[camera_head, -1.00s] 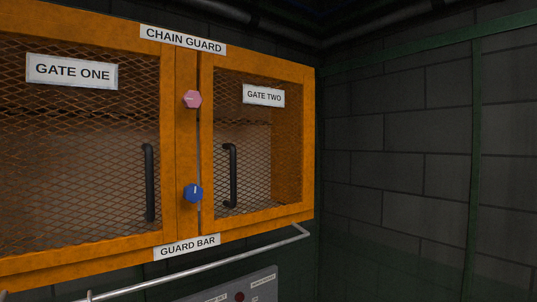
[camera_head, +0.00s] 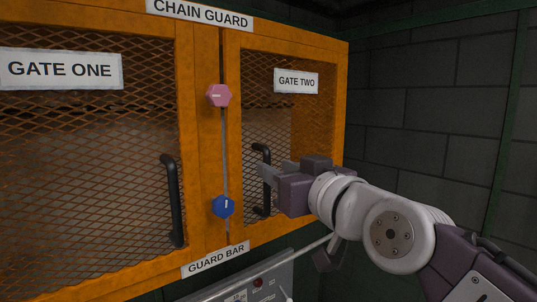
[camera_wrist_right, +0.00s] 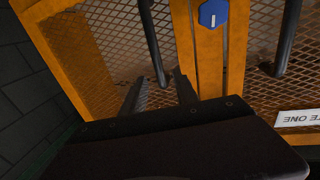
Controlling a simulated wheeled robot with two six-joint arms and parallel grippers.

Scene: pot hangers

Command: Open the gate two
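Gate two (camera_head: 318,150) is an orange-framed mesh door on the right of the cabinet, and it looks shut. Its black bar handle (camera_head: 265,210) is partly hidden behind my right gripper (camera_head: 266,172) in the head view. In the right wrist view the handle (camera_wrist_right: 150,38) runs down toward the gap between the fingers of my right gripper (camera_wrist_right: 160,90). The fingers are apart, one on each side of the handle's end, with no clear grip on it. The gate two label (camera_head: 296,81) is above. My left gripper is in neither view.
Gate one (camera_head: 90,150) with its black handle (camera_head: 173,200) is at left. A pink knob (camera_head: 219,95) and a blue knob (camera_head: 223,206) sit on the post between the gates. A metal guard bar (camera_head: 310,247) runs below. A dark block wall (camera_head: 430,110) stands at right.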

